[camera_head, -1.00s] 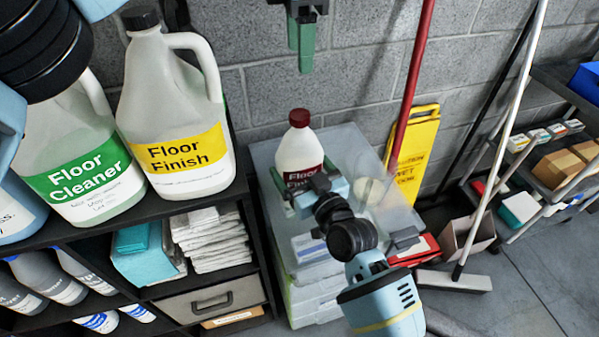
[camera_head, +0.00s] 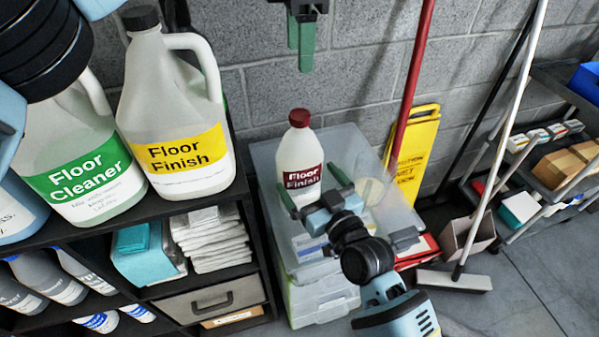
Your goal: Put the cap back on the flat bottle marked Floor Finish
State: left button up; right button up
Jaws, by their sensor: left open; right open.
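A white flat bottle (camera_head: 299,155) with a dark red "Floor Finish" label stands upright on a clear plastic bin. A red cap (camera_head: 299,117) sits on its neck; I cannot tell how tightly. My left gripper (camera_head: 300,55) hangs above the bottle, open and empty, clear of the cap. My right gripper (camera_head: 312,187) is open at the lower front of the bottle, its fingers spread to either side. I cannot tell whether they touch it. A big white jug (camera_head: 165,90) with a yellow "Floor Finish" label and a black cap stands on the shelf to the left.
A floor cleaner jug (camera_head: 72,150) stands beside the big jug on the black shelf (camera_head: 215,196). The clear bin (camera_head: 262,150) is against the block wall. A red pole (camera_head: 412,90) and a yellow wet floor sign (camera_head: 413,150) stand right of the bottle.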

aim_at(306, 177)
jog(key=shift+v, duration=1.65)
